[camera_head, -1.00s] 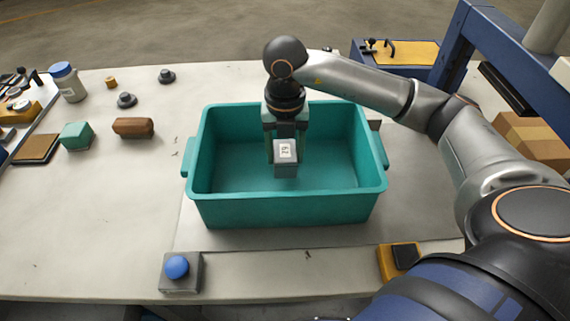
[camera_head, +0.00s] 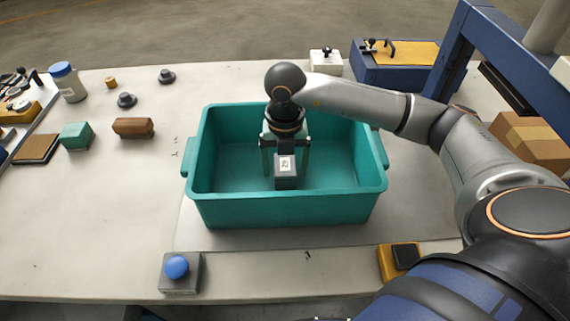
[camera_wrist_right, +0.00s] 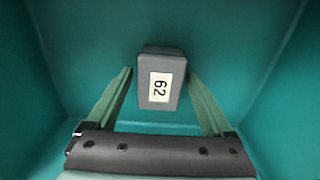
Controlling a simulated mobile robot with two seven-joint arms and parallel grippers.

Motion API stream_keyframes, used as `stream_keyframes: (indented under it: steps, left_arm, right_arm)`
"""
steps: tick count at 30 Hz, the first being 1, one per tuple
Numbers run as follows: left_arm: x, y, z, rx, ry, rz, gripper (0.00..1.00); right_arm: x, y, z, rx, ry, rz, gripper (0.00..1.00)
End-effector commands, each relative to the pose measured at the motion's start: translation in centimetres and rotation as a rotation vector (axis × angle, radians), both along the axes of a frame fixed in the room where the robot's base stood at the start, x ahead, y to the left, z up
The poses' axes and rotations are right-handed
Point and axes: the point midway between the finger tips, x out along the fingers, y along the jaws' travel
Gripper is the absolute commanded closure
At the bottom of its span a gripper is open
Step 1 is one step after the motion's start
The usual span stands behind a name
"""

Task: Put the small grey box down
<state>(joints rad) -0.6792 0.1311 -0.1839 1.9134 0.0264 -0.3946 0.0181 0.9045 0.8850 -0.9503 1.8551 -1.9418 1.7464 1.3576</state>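The small grey box (camera_head: 286,182) is inside the teal bin, near its middle. It carries a white label, which reads 62 in the right wrist view (camera_wrist_right: 161,88). My right gripper (camera_head: 285,165) points down into the bin with its fingers spread on either side of the box. There are gaps between the fingers and the box, so the gripper is open. In the right wrist view the fingers (camera_wrist_right: 160,76) also stand apart around the box. The box's underside is hidden. My left gripper is not in view.
The teal bin (camera_head: 290,208) has high walls around my gripper. A blue button box (camera_head: 180,272) and a yellow-and-black block (camera_head: 401,259) are in front. A brown block (camera_head: 133,128) and green block (camera_head: 76,136) lie left. A blue fixture (camera_head: 398,66) stands behind right.

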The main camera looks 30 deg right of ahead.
Motion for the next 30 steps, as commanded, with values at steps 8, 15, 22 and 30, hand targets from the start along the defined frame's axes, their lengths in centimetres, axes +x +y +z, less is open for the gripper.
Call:
stream_keyframes:
  steps: [8,15,22,30]
  left_arm:
    - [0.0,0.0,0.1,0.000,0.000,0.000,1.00]
    - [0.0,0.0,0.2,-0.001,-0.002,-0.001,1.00]
    - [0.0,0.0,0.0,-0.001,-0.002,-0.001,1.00]
    - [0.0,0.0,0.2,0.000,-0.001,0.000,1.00]
  right_arm:
    - [0.0,0.0,0.1,0.000,0.000,0.000,0.10]
    - [0.1,0.0,2.8,0.000,-0.005,0.002,0.10]
    - [0.1,0.0,8.0,0.002,-0.007,0.001,0.10]
    - [0.0,0.0,11.8,0.000,-0.001,0.001,0.10]
